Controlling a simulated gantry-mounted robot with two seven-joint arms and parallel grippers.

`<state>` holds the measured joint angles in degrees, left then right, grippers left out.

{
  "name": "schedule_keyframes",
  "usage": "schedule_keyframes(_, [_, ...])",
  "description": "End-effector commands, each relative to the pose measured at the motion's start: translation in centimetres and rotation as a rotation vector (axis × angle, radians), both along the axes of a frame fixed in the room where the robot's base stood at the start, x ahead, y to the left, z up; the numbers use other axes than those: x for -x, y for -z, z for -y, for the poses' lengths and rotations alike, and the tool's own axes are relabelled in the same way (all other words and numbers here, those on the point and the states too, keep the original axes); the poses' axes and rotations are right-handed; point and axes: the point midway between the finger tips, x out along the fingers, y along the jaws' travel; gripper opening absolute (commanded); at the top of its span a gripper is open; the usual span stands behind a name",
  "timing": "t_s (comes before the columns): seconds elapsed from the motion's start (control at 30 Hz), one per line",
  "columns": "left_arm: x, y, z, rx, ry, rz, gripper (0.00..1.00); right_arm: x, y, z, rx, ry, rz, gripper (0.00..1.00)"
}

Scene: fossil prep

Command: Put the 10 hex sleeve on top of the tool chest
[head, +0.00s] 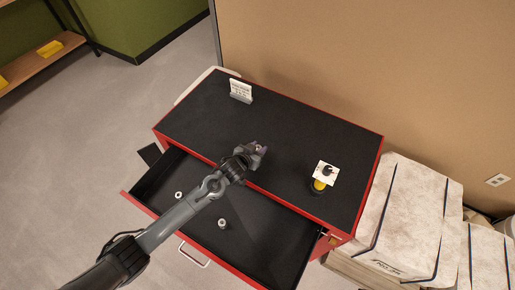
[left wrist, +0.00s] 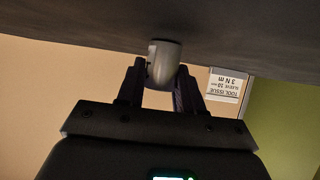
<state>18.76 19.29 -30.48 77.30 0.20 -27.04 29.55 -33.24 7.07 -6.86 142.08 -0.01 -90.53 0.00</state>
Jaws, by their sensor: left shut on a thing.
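My left gripper (head: 260,149) is shut on a small grey sleeve, which shows clearly in the left wrist view (left wrist: 163,63) between the two fingers. The gripper is over the black top of the red tool chest (head: 290,128), near its front edge. In the left wrist view the sleeve's far end meets the dark chest surface (left wrist: 70,25); I cannot tell whether it touches. No size mark on the sleeve is readable. My right gripper is in neither view.
The open drawer (head: 270,240) below holds a grey sleeve (head: 222,223) and a pale ring-like piece (head: 179,195). A sign (head: 240,90) stands at the chest's back left.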

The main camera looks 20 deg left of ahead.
Motion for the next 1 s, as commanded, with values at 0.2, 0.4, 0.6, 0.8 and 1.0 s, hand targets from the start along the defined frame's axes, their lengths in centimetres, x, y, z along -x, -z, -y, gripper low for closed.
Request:
schedule_keyframes(0.2, [0.0, 0.2, 0.0, 0.0, 0.0, -0.001, 0.59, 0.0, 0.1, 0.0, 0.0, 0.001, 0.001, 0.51])
schedule_keyframes(0.4, [0.0, 0.2, 0.0, 0.0, 0.0, -0.001, 0.62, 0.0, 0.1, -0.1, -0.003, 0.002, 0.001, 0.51])
schedule_keyframes(0.6, [0.0, -0.2, 0.0, -0.001, 0.0, 0.0, 0.62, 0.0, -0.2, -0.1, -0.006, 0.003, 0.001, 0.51])
schedule_keyframes(0.8, [1.6, -1.0, -0.3, 0.0, 0.0, -0.001, 0.62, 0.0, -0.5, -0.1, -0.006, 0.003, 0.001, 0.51])
schedule_keyframes(1.0, [4.5, -2.6, -0.8, 0.0, 0.0, -0.002, 0.62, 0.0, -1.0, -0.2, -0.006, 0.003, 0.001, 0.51])
